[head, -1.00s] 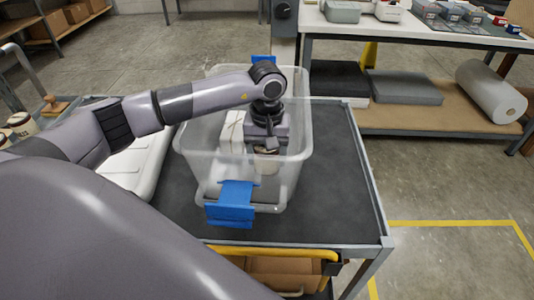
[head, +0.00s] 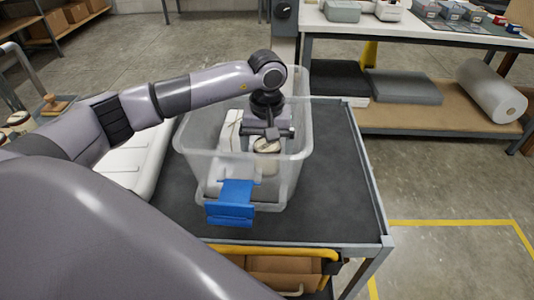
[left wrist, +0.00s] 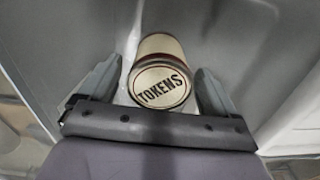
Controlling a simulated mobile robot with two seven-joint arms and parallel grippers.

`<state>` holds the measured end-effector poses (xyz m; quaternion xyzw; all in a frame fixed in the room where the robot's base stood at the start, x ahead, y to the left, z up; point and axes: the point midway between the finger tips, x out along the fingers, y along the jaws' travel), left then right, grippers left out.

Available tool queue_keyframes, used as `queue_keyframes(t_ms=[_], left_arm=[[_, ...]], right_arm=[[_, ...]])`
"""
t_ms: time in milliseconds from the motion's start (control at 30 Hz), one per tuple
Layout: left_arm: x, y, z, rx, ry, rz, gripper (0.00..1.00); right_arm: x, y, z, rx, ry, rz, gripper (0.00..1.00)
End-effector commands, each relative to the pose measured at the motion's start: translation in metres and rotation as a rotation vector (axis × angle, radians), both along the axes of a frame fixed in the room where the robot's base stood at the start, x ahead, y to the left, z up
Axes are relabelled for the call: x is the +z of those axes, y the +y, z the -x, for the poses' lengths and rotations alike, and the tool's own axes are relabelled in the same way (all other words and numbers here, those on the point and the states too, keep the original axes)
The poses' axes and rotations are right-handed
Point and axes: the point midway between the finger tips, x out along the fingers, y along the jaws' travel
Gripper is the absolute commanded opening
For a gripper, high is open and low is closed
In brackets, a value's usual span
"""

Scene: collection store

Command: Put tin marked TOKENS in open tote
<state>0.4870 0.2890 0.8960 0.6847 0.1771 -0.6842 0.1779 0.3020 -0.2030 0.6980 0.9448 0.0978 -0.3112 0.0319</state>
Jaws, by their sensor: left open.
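The tin marked TOKENS (left wrist: 160,85) has a cream lid with dark lettering and a dark red band. In the left wrist view it sits between the two spread fingers of my left gripper (left wrist: 157,92), with a gap on each side. In the head view the tin (head: 266,146) is inside the open clear tote (head: 187,140), under my left gripper (head: 266,135). The tote stands on the dark cart top, with a blue clip (head: 231,203) at its near side. Its base contact is hidden by the cloudy wall. My right gripper is not in view.
A white box (head: 231,130) is also inside the tote. A white case (head: 137,160) lies left of the tote on the cart. The cart top (head: 335,190) is bare to the right. A workbench (head: 400,33) with several boxes stands behind.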

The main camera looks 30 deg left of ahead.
Motion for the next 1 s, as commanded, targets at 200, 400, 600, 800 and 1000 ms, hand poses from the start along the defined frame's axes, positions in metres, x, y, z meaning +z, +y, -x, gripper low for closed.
queue_keyframes(t_ms=[200, 400, 600, 800, 1000], left_arm=[[0.05, 0.0, -0.001, -0.002, -0.006, 0.001, 0.91], [0.085, 0.0, -0.001, -0.001, -0.002, 0.0, 0.91], [0.099, 0.0, 0.0, 0.0, 0.0, -0.001, 0.91], [0.1, 0.0, 0.0, -0.001, 0.001, 0.0, 0.91], [0.1, 0.0, 0.0, -0.001, 0.001, 0.0, 0.91]], right_arm=[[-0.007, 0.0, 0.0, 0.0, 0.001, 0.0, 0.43], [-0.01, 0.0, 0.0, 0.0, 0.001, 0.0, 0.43], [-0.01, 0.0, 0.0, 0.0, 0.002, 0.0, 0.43], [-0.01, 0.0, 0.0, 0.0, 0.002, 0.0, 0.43], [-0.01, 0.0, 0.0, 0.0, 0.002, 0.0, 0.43]])
